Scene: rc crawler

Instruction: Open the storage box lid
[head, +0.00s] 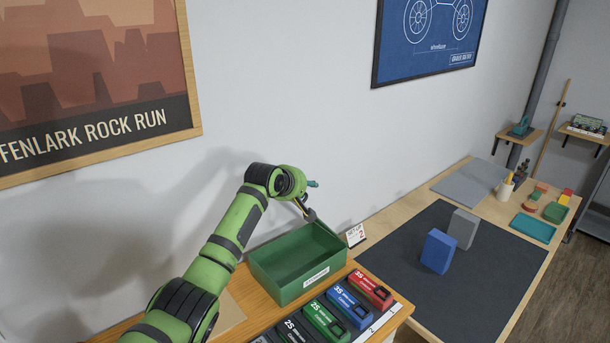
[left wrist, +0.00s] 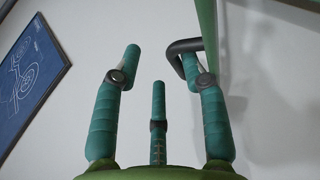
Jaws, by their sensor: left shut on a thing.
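The green storage box (head: 282,280) stands on the wooden shelf, with its inside showing from above. Its lid is not clearly visible in the head view. In the left wrist view a green panel (left wrist: 209,25), which looks like the lid seen nearly edge-on, runs down from the top right. A dark looped handle (left wrist: 184,45) sticks out from it. My left gripper (head: 312,190) is above the back right of the box. In the left wrist view its teal fingers (left wrist: 160,58) are around the handle, which lies against the right finger. My right gripper is not in view.
Labelled battery packs (head: 347,306) in several colours lie in front of the box. A small sign (head: 355,235) stands at its right. Farther right, a workbench with a dark mat (head: 400,285) bears a blue block (head: 438,252) and a grey block (head: 463,229). The wall is close behind.

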